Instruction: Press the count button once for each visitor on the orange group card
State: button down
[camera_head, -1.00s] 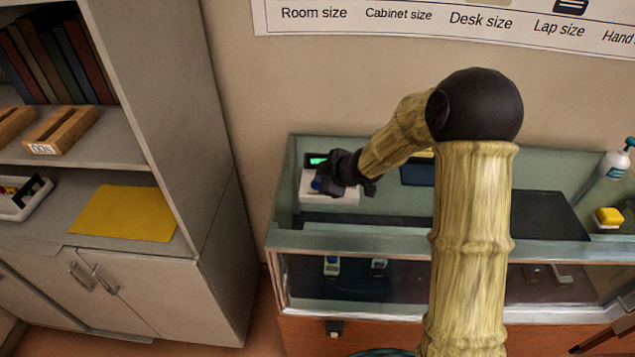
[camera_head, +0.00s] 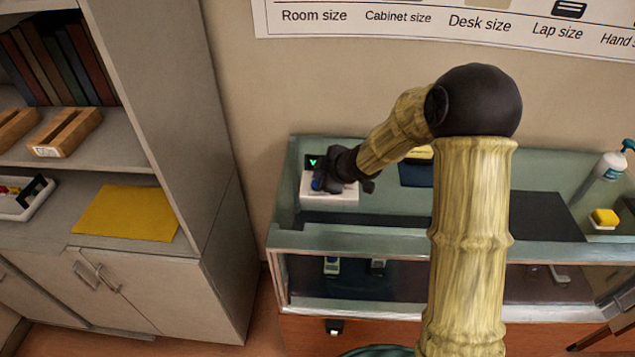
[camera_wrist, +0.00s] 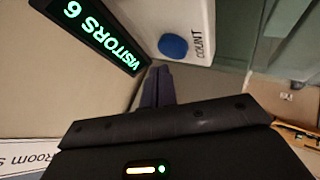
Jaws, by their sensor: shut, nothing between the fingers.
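The white visitor counter (camera_head: 343,194) stands on the glass case at its back left. In the wrist view its dark display (camera_wrist: 97,34) reads VISITORS 6 in green, seen upside down. Its round blue button (camera_wrist: 173,46), marked COUNT, is on the white face (camera_wrist: 140,18). My gripper (camera_wrist: 158,72) is shut and empty, its fingertips just beside the button in the picture; I cannot tell whether they touch the counter. In the head view my gripper (camera_head: 325,181) hides part of the counter. I cannot make out an orange group card.
The glass case (camera_head: 385,240) has a soap bottle (camera_head: 611,165) and a yellow sponge (camera_head: 605,217) at its right. A grey cabinet (camera_head: 180,130) stands at the left, with a yellow-orange sheet (camera_head: 125,213) on a shelf. A wall poster (camera_head: 440,25) hangs above.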

jog(key=shift+r+p, duration=2.25)
jog(key=shift+r, duration=0.2)
jog(key=shift+f, duration=0.1)
dwell(0.5)
jog(key=s+d+m+g+h+b, duration=0.1)
jog(key=s+d+m+h+b, duration=0.3)
jog(key=s+d+m, duration=0.55)
jog(key=s+d+m+g+h, duration=0.1)
jog(key=s+d+m, duration=0.2)
jog(key=s, duration=0.5)
jog(key=s+d+m+g+h, duration=0.1)
jog(key=s+d+m, duration=0.3)
jog(key=s, duration=0.5)
jog(key=shift+d+f+g+b, duration=0.25)
jog(key=shift+f+g+b, duration=0.1)
jog(key=shift+g, duration=0.35)
jog(key=shift+a+m, duration=0.1)
jog(key=shift+m, duration=0.15)
